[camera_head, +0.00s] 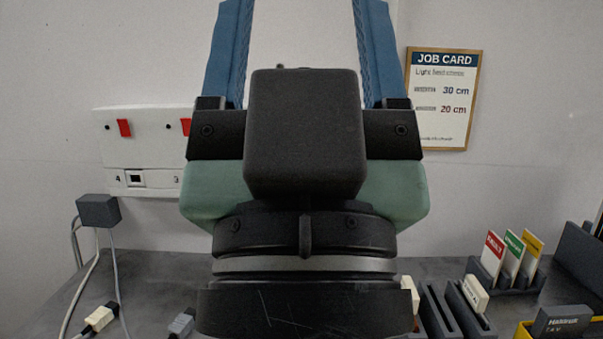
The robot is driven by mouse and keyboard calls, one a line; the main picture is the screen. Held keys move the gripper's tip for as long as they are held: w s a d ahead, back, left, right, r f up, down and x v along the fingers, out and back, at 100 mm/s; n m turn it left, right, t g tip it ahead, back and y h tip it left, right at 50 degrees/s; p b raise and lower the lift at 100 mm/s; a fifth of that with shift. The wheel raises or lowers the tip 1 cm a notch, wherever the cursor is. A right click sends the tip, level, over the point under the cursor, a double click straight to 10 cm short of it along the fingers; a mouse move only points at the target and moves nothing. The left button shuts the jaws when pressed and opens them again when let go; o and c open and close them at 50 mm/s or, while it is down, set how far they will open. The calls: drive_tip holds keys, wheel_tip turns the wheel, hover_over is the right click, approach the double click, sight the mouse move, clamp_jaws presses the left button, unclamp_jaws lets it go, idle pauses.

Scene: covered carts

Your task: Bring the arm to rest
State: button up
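My gripper (300,8) is large in the middle of the head view, pointing up, with its wrist below it. Its two blue fingers stand wide apart, and bare wall shows between them. The fingertips run out of the top of the picture. I see nothing held between the visible parts of the fingers. My wrist and the black block on it hide the middle of the bench and part of the wall panel.
A grey bench (160,275) runs along the wall. A switch panel (150,152), a grey plug (98,210) with cables and a cream connector (100,318) are left. A job card (442,98) hangs right, above coloured cards (513,256), a slotted holder (470,310) and a dark box (562,321).

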wheel_tip(320, 180, up, 14)
drive_tip(key=p, duration=1.2)
drive_tip(key=shift+a+r, duration=0.15)
drive_tip(key=shift+r, duration=0.1)
